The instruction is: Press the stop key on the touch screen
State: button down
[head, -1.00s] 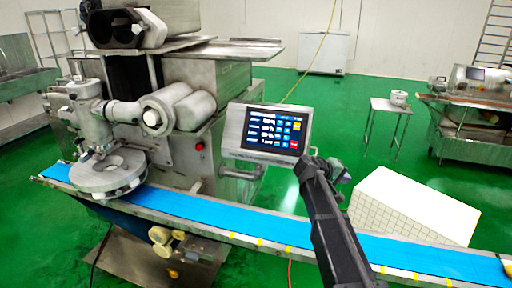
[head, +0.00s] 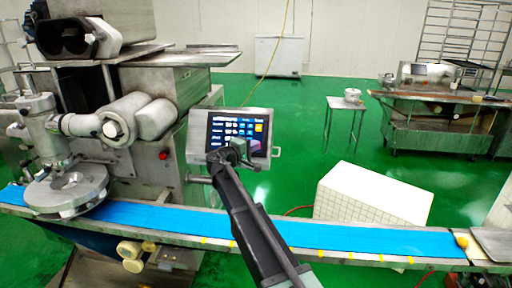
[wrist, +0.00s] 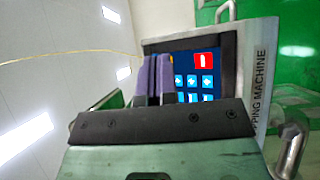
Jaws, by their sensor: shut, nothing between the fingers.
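The touch screen (head: 222,128) stands in a metal housing above the blue belt, showing a dark blue page with rows of keys. In the wrist view, the screen (wrist: 207,88) shows a red key (wrist: 205,60) near its upper edge, with several light blue keys below. I cannot read the red key's label. My gripper (head: 238,150) is in front of the lower part of the screen in the head view and hides some of it. In the wrist view its two purple fingers (wrist: 153,80) are shut together, empty, and overlap the screen's left side. Contact cannot be told.
The blue conveyor belt (head: 330,236) runs below the screen across the front. The encrusting machine body (head: 150,85) stands left of the screen. A white box (head: 370,195) is behind the belt at the right. A red button (head: 163,155) is on the machine's side.

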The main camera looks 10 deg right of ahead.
jog(key=w+d+f+b, duration=0.2)
jog(key=w+f+b, duration=0.2)
jog(key=w, duration=0.3)
jog(key=shift+d+f, duration=0.2)
jog(key=shift+f, duration=0.05)
jog(key=shift+w, duration=0.1)
dwell(1.7)
jog(key=shift+w+d+f+b, duration=0.1)
jog(key=shift+w+f+b, duration=0.2)
jog(key=shift+b, duration=0.1)
jog(key=shift+w+f, duration=0.1)
jog(key=shift+w, duration=0.15)
dwell(0.4)
jog(key=shift+s, duration=0.1)
jog(key=shift+s+r, duration=0.4)
jog(key=shift+s, duration=0.1)
jog(key=shift+p, duration=0.3)
